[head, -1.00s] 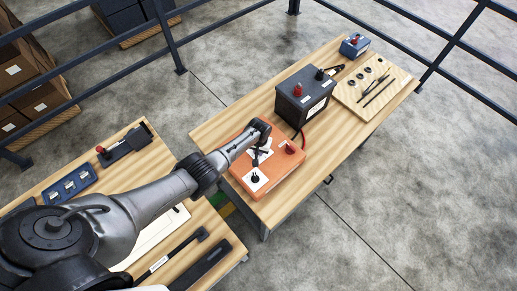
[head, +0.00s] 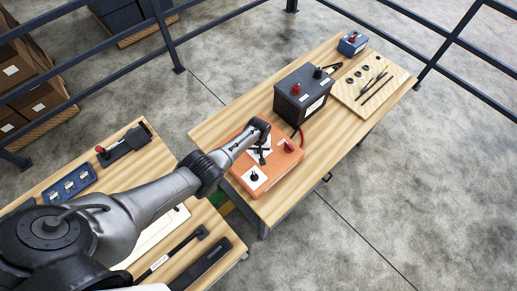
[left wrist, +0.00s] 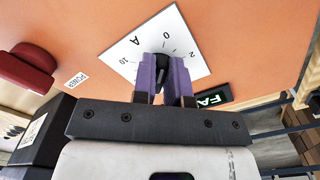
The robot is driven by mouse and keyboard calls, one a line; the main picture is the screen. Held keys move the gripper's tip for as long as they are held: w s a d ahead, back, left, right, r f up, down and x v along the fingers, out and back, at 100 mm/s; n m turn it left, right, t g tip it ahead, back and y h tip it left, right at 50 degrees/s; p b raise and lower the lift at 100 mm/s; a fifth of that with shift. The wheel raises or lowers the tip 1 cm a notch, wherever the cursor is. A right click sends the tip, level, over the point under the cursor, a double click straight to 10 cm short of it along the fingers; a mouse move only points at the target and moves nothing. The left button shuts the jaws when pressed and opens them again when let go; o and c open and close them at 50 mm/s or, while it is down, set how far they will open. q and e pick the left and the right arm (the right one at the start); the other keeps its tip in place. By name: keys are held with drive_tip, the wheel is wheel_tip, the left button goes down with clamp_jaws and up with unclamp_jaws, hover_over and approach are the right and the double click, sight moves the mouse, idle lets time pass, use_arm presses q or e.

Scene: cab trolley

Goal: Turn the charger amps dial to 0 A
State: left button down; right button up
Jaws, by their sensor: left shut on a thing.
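The orange charger (head: 285,175) lies on the wooden bench, with white dial plates on top. My left gripper (head: 262,160) reaches down onto the farther plate. In the left wrist view, the purple fingers of my left gripper (left wrist: 166,82) are shut on the black amps dial (left wrist: 162,68), one finger on each side. The white amps plate (left wrist: 190,65) shows 0 at its upper part, 2 at the right, 10 at the left and a letter A. The fingers partly cover the dial, and I cannot tell its exact setting. My right gripper is not in view.
A second black dial (head: 254,176) sits on the charger's near corner. A red knob (head: 288,146) shows on the charger, beside a POWER label (left wrist: 76,80). A black battery (head: 304,95) stands just behind it. A tool board (head: 375,88) lies farther right.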

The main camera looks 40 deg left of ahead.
use_arm(q)
drive_tip(key=c, duration=1.2)
unclamp_jaws()
drive_tip(key=shift+o, duration=0.2)
wheel_tip(320, 180, up, 6)
drive_tip(key=p, duration=0.2)
drive_tip(key=shift+f+p, duration=0.2)
drive_tip(key=shift+p, duration=0.1)
wheel_tip(320, 180, up, 8)
drive_tip(key=shift+r+p, duration=0.15)
drive_tip(key=shift+p, duration=0.15)
